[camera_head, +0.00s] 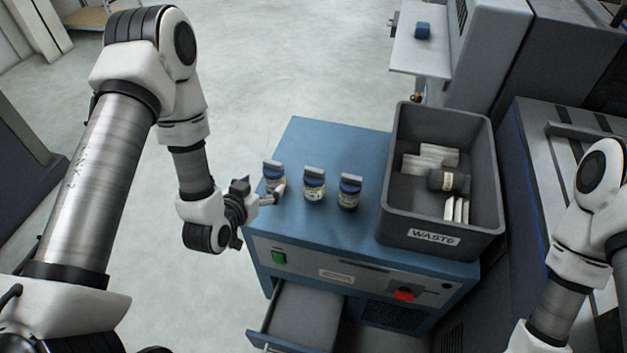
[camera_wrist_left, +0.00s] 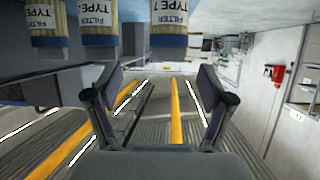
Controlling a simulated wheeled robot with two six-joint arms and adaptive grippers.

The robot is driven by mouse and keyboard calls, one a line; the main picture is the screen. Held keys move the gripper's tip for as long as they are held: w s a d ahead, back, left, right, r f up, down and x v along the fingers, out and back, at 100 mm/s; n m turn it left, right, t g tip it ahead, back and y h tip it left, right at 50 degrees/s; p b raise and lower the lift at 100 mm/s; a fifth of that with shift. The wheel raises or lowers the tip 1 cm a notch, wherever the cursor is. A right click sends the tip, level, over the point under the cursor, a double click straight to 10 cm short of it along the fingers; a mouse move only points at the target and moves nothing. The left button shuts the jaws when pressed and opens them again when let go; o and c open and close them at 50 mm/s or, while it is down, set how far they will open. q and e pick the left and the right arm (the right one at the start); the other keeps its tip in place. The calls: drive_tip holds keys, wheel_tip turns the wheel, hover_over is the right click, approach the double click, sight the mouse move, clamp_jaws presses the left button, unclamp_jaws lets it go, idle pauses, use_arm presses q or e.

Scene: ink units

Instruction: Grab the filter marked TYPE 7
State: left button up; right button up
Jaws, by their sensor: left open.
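My left gripper (camera_head: 277,194) is open, close to the left filter; contact is unclear. In the left wrist view its fingers (camera_wrist_left: 153,103) are spread with nothing visible between them. That view shows three filters along the top. The rightmost (camera_wrist_left: 169,22) reads FILTER TYPE 7. The numbers on the other two, (camera_wrist_left: 101,30) and (camera_wrist_left: 47,28), are hard to read.
A grey bin marked WASTE (camera_head: 432,237) stands on the cabinet's right side, with pale pieces and a dark cylinder (camera_head: 447,180) inside. A drawer (camera_head: 303,316) hangs open below. A small blue object (camera_head: 422,30) sits on a shelf behind. Floor left of the cabinet is clear.

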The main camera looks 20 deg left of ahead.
sight(271, 165)
use_arm(q)
drive_tip(key=w, duration=0.3)
drive_tip(key=w+f, duration=0.1)
drive_tip(key=w, duration=0.2)
drive_tip(key=w+a+f+b, duration=0.1)
drive_tip(key=w, duration=0.2)
drive_tip(key=shift+s+r+t, duration=0.1)
drive_tip(key=shift+t, duration=0.2)
clamp_jaws()
